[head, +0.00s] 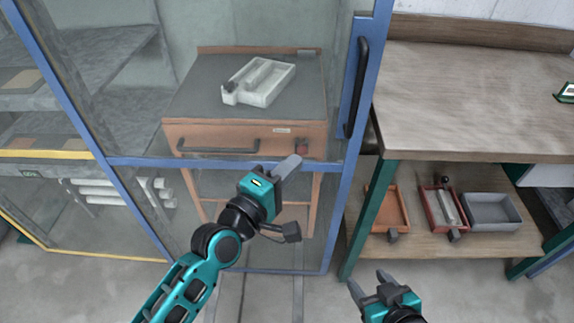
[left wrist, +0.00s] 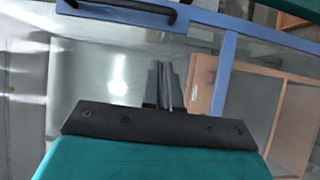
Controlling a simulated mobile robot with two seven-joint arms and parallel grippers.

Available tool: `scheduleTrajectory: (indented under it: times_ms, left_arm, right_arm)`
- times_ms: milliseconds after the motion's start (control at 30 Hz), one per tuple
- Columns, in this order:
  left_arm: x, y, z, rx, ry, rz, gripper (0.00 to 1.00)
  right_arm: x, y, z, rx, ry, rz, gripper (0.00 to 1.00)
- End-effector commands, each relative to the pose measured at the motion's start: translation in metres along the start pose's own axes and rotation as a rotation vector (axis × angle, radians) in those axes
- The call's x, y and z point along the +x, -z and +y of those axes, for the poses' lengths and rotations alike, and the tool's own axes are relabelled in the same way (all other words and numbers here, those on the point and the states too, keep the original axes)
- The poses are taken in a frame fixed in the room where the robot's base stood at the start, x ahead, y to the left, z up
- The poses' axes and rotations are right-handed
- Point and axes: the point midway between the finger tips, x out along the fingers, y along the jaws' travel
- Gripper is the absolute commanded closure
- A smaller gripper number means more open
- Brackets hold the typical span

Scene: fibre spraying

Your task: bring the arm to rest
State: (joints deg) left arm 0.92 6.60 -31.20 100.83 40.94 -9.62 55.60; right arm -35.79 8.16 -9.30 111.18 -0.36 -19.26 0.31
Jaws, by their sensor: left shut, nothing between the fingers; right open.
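My left gripper (head: 289,166) is shut and empty. In the head view its fingers overlap the blue crossbar of the glazed door (head: 345,190); I cannot tell the gap between them. The shut fingers also show in the left wrist view (left wrist: 164,85). The door's black handle (head: 357,88) is up and to the right of the left gripper, apart from it. My right gripper (head: 367,285) is open and empty, low in the head view, in front of the workbench's lower shelf.
Behind the glass stands an orange cabinet (head: 180,130) with a pale tray (head: 262,82) on top.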

Motion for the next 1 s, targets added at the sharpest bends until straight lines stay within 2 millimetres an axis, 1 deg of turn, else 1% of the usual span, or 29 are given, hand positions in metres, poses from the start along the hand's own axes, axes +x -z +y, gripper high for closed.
scheduleTrajectory:
  times_ms: [200,267,333,367,467,500,567,600,700,733,800,867,933,1000]
  left_arm:
    - [-0.007,0.001,-0.002,0.011,0.005,0.004,1.00]
    - [-0.013,0.003,-0.009,0.050,0.023,0.015,1.00]
    - [-0.027,0.009,-0.027,0.149,0.071,0.039,1.00]
    - [-0.036,0.011,-0.037,0.212,0.102,0.050,1.00]
    - [-0.077,0.024,-0.079,0.478,0.244,0.080,1.00]
    - [-0.097,0.030,-0.095,0.599,0.311,0.082,1.00]
    - [-0.127,0.037,-0.118,0.774,0.417,0.069,1.00]
    - [-0.148,0.042,-0.132,0.884,0.485,0.052,1.00]
    - [-0.194,0.051,-0.158,1.120,0.636,-0.013,1.00]
    - [-0.205,0.053,-0.163,1.175,0.673,-0.035,1.00]
    - [-0.227,0.056,-0.173,1.278,0.740,-0.080,1.00]
    - [-0.238,0.058,-0.177,1.335,0.775,-0.108,1.00]
    - [-0.245,0.060,-0.180,1.373,0.798,-0.126,1.00]
    - [-0.245,0.060,-0.180,1.373,0.798,-0.126,1.00]
  right_arm:
    - [0.000,0.000,0.000,0.000,0.000,0.000,0.40]
    - [0.000,0.000,0.000,0.000,0.000,0.000,0.40]
    - [0.000,0.000,0.000,0.000,0.000,0.000,0.40]
    - [0.000,0.000,0.000,0.000,0.000,0.000,0.40]
    - [0.000,0.000,0.000,-0.001,0.000,0.000,0.40]
    - [0.000,0.000,0.000,0.000,0.000,0.000,0.40]
    - [0.000,0.000,0.000,-0.001,0.000,0.000,0.40]
    - [0.000,0.000,0.000,-0.001,0.000,0.000,0.40]
    - [0.000,0.000,0.000,-0.001,0.000,0.000,0.40]
    - [0.000,0.000,0.000,-0.001,0.000,0.000,0.40]
    - [0.000,0.000,0.000,-0.001,0.000,0.000,0.40]
    - [0.000,0.000,0.000,-0.001,0.000,0.000,0.40]
    - [0.000,0.000,0.000,-0.001,0.000,0.000,0.40]
    - [0.000,0.000,0.000,-0.001,0.000,0.000,0.40]
